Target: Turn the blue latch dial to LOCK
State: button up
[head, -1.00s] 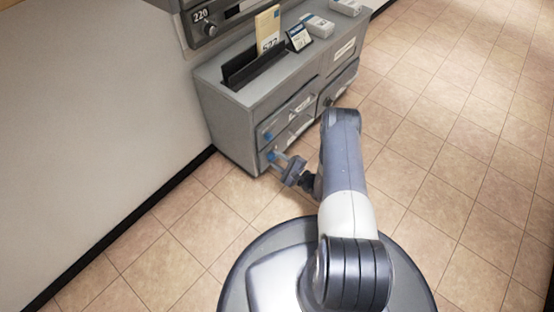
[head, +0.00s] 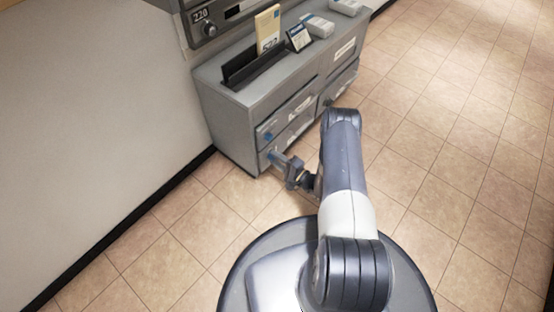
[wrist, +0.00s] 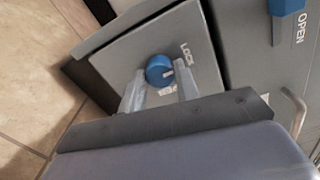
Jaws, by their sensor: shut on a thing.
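The blue latch dial (wrist: 158,68) sits on a grey drawer front of the low cabinet. A pale mark on the dial points to the lower right in the wrist view. The LOCK label (wrist: 187,53) lies to the dial's upper right, and a fainter label lies below the dial. My gripper (wrist: 160,78) is shut on the dial, with one finger on each side of it. In the head view my gripper (head: 275,156) is at the lower left drawer and mostly covers the dial there.
A second blue dial (wrist: 287,5) with an OPEN label (wrist: 301,28) is on the neighbouring drawer. A metal handle (wrist: 295,112) sticks out at the right. The cabinet top (head: 240,98) bears a mail holder and boxes. Tiled floor (head: 450,180) is clear at the right.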

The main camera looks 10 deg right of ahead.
jog(key=o, duration=1)
jog(key=p+v, duration=0.3)
jog(key=v, duration=0.7)
jog(key=shift+s+d, duration=0.2)
jog(key=shift+s, duration=0.15)
jog(key=b+x, duration=0.3)
jog(key=x, duration=0.8)
jog(key=shift+d, duration=0.1)
jog(key=shift+s, duration=0.1)
